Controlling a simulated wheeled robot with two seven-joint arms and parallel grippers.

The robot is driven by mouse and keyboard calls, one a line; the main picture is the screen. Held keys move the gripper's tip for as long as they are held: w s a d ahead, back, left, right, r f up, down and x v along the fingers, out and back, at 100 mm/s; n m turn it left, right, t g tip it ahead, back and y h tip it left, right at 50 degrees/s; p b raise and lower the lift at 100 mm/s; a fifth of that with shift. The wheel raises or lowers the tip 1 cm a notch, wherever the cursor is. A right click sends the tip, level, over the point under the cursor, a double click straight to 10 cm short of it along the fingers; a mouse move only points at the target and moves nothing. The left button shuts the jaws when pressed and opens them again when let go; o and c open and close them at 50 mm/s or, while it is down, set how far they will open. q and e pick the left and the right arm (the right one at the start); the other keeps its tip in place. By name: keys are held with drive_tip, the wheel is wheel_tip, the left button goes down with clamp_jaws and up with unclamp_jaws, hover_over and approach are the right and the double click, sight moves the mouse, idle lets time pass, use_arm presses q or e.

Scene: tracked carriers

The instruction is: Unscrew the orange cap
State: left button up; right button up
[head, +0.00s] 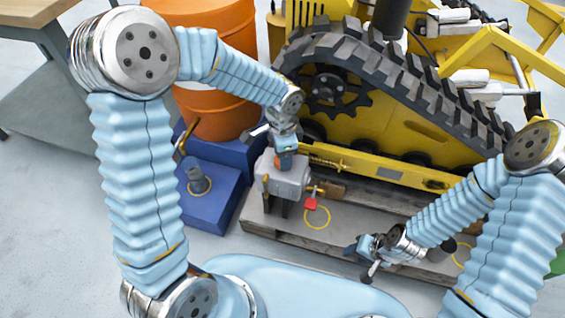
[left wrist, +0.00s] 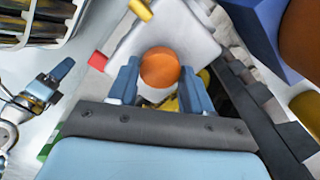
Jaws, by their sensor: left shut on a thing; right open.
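The orange cap (left wrist: 160,68) is round and sits on top of a light grey box-shaped housing (left wrist: 196,38). In the head view the cap (head: 284,161) shows only partly beneath my left gripper (head: 285,150). The housing (head: 284,183) stands upright on dark legs on the pallet. In the left wrist view my left gripper (left wrist: 160,82) has its two blue fingers on either side of the cap, shut on it. My right gripper (head: 366,258) is open and empty, low over the front of the pallet, apart from the housing.
A yellow tracked machine with a black track (head: 400,75) stands behind. A wooden pallet (head: 262,219) lies under the housing. A red-handled valve (head: 311,203) sticks out right of it. A blue box (head: 212,214) and an orange barrel (head: 215,112) stand left. A workbench (head: 35,85) is far left.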

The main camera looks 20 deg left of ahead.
use_arm(q)
drive_tip(key=n, duration=0.1)
drive_tip(key=n+b, duration=0.1)
drive_tip(key=n, duration=0.2)
drive_tip(key=shift+f+n, duration=0.25)
drive_tip(key=shift+n, duration=0.05)
drive_tip(key=n, duration=0.2)
drive_tip(key=shift+r+n+b, duration=0.25)
drive_tip(key=shift+n+b, duration=0.05)
drive_tip(key=shift+b, duration=0.05)
drive_tip(key=shift+c, duration=0.5)
use_arm(e)
wheel_tip(320, 180, down, 3)
drive_tip(key=shift+r, duration=0.15)
use_arm(q)
drive_tip(key=shift+f+n+b, duration=0.15)
drive_tip(key=shift+n+b, duration=0.2)
drive_tip(key=shift+n, duration=1.45)
drive_tip(key=n, duration=0.6)
drive_tip(key=shift+b, duration=0.3)
drive_tip(key=o, duration=1)
use_arm(e)
drive_tip(key=shift+f, duration=0.6)
